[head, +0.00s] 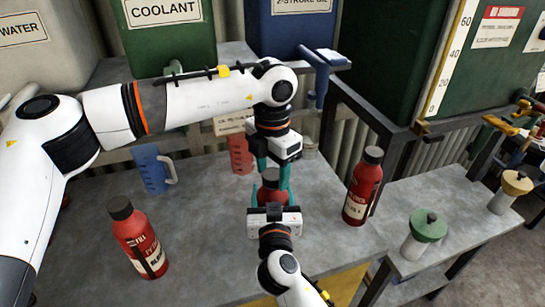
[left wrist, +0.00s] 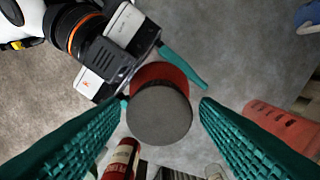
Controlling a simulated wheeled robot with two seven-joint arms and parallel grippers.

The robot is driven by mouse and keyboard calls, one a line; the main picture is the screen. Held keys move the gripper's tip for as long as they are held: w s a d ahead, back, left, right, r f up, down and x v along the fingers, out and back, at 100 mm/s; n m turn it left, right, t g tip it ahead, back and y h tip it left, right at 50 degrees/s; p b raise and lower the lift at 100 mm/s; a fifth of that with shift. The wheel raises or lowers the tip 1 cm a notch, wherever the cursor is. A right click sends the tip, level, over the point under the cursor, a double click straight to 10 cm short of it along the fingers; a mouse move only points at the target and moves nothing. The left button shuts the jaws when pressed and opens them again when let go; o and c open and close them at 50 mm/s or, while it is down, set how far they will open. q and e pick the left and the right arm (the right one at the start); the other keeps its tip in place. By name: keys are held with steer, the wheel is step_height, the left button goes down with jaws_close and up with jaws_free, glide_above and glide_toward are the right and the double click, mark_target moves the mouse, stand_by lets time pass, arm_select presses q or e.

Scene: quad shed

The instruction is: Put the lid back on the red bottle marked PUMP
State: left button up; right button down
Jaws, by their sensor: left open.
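A red bottle (head: 271,198) stands on the grey workbench between both grippers; its label is hidden, so I cannot read PUMP. A dark grey round lid (left wrist: 160,117) sits on top of this bottle in the left wrist view, and the red shoulder (left wrist: 162,72) shows past its edge. My left gripper (head: 273,172) points down over the bottle, open, its teal fingers (left wrist: 164,100) on either side of the lid and apart from it. My right gripper (head: 271,193) comes from the front, low, with its fingers closed around the bottle's body.
Capped red bottles stand to the left (head: 140,240) and right (head: 362,188). A blue jug (head: 152,168) and a red jug (head: 240,155) stand behind. Green-topped (head: 425,228) and yellow-topped (head: 513,190) containers stand on the right-hand bench. The bench between the left bottle and the grippers is clear.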

arm_select(q)
steer(key=shift+f, duration=0.1)
steer(key=shift+c, duration=0.6)
steer(key=c, duration=0.9)
steer(key=o, duration=1.2)
steer(key=shift+c, duration=0.2)
step_height(320, 180, up, 12)
arm_select(e)
steer(key=shift+c, duration=1.3)
jaws_free()
